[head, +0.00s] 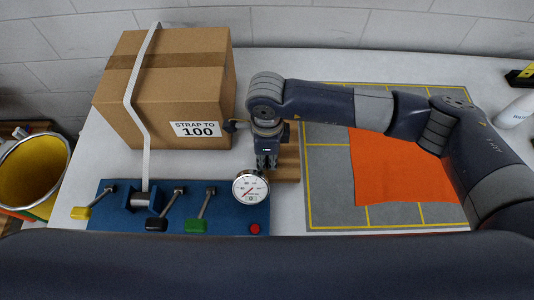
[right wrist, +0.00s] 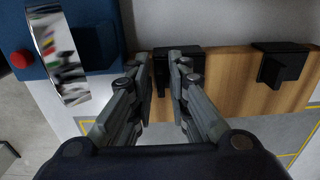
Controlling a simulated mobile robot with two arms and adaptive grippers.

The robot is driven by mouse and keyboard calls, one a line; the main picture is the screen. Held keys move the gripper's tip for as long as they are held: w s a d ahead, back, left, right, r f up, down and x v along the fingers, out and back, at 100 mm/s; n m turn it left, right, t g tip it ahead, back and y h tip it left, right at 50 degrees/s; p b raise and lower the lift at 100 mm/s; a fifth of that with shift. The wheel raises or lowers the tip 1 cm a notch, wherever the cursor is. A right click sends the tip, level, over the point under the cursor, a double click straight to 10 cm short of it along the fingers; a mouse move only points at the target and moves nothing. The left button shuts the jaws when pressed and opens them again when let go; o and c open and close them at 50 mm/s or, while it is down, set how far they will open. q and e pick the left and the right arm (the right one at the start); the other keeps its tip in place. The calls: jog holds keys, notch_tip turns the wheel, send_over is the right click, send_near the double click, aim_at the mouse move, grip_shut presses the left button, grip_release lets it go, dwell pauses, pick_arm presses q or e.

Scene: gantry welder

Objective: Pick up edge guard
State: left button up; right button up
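Two black edge guards sit on a wooden board (right wrist: 228,75) in the right wrist view. One black edge guard (right wrist: 162,72) lies beyond and between my right gripper's fingers (right wrist: 161,66), partly hidden by the right finger. The other black edge guard (right wrist: 282,66) is further right, clear of the gripper. My right gripper is open, with a gap between its fingers. Whether the fingers touch the guard cannot be told. My left gripper is not in view.
A cardboard box (head: 165,90) with a white strap stands at the back left. A blue panel (head: 180,218) with levers and a round gauge (head: 250,187) is close left of the gripper. An orange sheet (head: 400,170) lies on a grey mat (head: 327,185) to the right.

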jog(key=shift+f, duration=0.3)
grip_shut()
jog(key=shift+r, duration=0.1)
